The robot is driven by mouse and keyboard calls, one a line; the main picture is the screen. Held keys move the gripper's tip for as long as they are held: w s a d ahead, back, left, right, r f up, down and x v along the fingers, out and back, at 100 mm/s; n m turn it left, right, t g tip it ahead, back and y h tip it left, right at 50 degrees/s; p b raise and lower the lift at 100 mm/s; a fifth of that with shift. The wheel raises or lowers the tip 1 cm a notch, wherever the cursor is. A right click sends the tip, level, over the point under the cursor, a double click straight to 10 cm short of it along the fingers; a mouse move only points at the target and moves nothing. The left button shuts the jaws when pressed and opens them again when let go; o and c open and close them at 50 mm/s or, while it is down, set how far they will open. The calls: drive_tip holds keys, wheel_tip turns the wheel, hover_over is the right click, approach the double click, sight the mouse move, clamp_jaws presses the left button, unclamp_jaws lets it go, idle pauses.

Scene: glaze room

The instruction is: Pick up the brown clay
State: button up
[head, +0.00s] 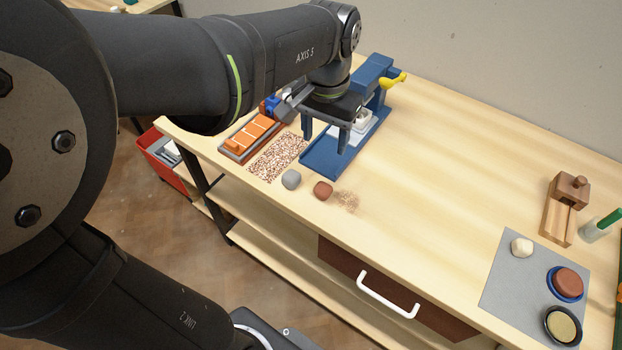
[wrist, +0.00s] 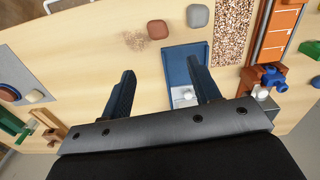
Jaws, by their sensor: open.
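The brown clay (head: 323,190) is a small rounded lump near the front edge of the wooden table. It also shows in the wrist view (wrist: 157,29), above and apart from my fingers. A similar grey lump (head: 291,179) sits just to its left in the head view; the wrist view shows this grey lump (wrist: 197,16) on its right. My gripper (head: 325,138) is open and empty, above the blue tray-like base behind the clay. In the wrist view my gripper (wrist: 160,64) has its two fingers spread wide. A brown smudge (head: 347,201) marks the tabletop beside the clay.
The blue press (head: 373,77) with a yellow handle stands behind my gripper. A speckled patch (head: 277,157) and a tray of orange tiles (head: 235,150) lie left. A grey mat (head: 497,287) with a brown disc (head: 567,282) and a wooden block (head: 557,214) are right. The table's middle is clear.

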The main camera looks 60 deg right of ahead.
approach(323, 192)
drive_tip(key=shift+m, duration=0.3)
wheel_tip(323, 192, down, 9)
drive_tip(key=shift+w+r, duration=0.1)
drive_tip(key=shift+r, duration=0.1)
drive_tip(key=c, duration=1.1)
